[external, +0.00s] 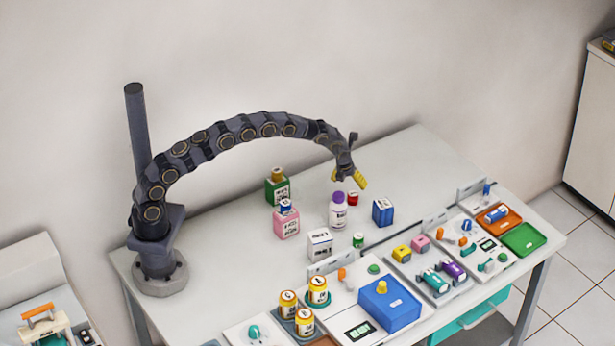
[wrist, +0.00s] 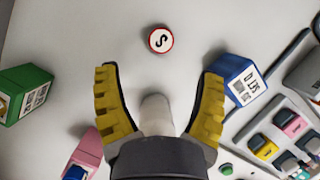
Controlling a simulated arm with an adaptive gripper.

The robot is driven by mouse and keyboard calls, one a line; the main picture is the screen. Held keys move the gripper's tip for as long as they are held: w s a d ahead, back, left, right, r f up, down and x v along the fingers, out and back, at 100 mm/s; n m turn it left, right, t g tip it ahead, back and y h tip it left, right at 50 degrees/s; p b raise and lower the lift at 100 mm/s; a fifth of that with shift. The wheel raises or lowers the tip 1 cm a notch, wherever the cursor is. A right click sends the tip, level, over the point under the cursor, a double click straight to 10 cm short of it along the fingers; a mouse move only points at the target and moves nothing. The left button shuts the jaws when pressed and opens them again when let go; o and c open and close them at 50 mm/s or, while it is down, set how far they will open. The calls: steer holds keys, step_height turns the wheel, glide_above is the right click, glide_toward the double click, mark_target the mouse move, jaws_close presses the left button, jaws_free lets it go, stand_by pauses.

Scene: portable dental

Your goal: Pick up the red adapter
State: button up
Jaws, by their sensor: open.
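The small red round piece (external: 353,199) stands on the table, just right of a white bottle with a purple cap (external: 338,210). I take it to be the red adapter. In the wrist view the red piece (wrist: 160,40) shows a white top with a black mark. It lies ahead of my gripper (wrist: 160,72), near the midline and beyond both fingertips. The yellow fingers are spread and hold nothing. In the external view my gripper (external: 350,179) hangs above the table near the red piece. A white rounded object (wrist: 156,113), partly hidden, shows between the fingers.
A blue box (external: 383,211) stands right of the red piece; it also shows by the right finger in the wrist view (wrist: 235,78). A green bottle (external: 277,188) and pink bottle (external: 286,222) stand to the left. Trays with small parts line the front. The table behind is clear.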

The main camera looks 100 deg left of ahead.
mark_target(353, 194)
steer(key=shift+x, duration=4.1)
steer(key=shift+w, duration=0.1)
steer(key=c, duration=1.2)
